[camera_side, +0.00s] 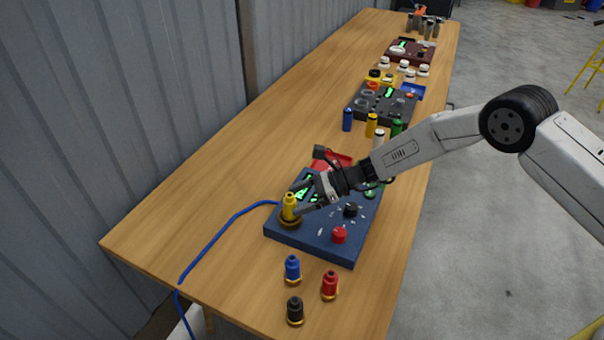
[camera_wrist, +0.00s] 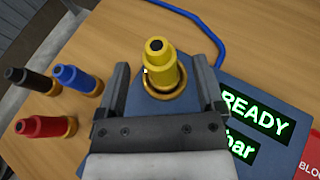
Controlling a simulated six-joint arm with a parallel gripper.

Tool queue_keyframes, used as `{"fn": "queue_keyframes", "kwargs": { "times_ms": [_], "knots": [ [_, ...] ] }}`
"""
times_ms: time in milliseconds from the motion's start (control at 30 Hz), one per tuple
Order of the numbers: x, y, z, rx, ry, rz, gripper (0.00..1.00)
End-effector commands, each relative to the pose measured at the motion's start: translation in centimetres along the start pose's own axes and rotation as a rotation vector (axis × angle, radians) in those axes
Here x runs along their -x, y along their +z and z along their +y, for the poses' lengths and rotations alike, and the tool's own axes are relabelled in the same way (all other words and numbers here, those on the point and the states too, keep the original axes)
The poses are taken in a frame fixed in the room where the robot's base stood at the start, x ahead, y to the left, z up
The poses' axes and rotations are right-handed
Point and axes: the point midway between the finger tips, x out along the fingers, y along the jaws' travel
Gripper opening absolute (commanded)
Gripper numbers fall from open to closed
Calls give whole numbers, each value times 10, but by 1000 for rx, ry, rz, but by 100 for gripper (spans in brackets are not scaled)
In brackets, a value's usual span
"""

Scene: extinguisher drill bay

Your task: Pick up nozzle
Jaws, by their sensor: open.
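A yellow nozzle (camera_side: 289,206) stands upright in a brass ring on the blue panel box (camera_side: 325,251). In the wrist view the nozzle (camera_wrist: 160,68) sits between the two fingers of my gripper (camera_wrist: 163,82). My gripper (camera_side: 305,198) is open, with a finger on either side of the nozzle; I cannot tell whether either finger touches it. Blue (camera_side: 292,268), red (camera_side: 330,284) and black (camera_side: 295,309) nozzles stand on the table in front of the box. They also show at the left of the wrist view.
A red knob (camera_side: 339,235) and a black knob (camera_side: 350,210) rise from the box. A blue hose (camera_side: 213,245) runs from the box across the table (camera_side: 165,225). Coloured cylinders and other panels stand farther back. The table's left side is mostly clear.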

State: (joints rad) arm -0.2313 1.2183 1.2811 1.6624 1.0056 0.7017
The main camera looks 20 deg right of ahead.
Motion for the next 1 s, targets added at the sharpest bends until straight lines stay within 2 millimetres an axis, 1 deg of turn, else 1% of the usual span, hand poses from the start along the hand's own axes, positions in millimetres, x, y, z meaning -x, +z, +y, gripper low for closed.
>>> {"fn": "queue_keyframes", "kwargs": {
  "times_ms": [33,133,300,800,833,867,900,967,1000],
  "knots": [
    [-7,0,1,1,2,1,87],
    [-17,0,0,1,1,0,87],
    [-27,0,0,0,0,0,87],
    [-27,0,0,0,0,1,87],
    [-27,0,0,0,0,1,84],
    [-27,0,0,0,0,1,75],
    [-27,0,0,0,0,1,62],
    [-27,0,0,0,0,1,43],
    [-27,0,0,0,0,1,30]
  ]
}}
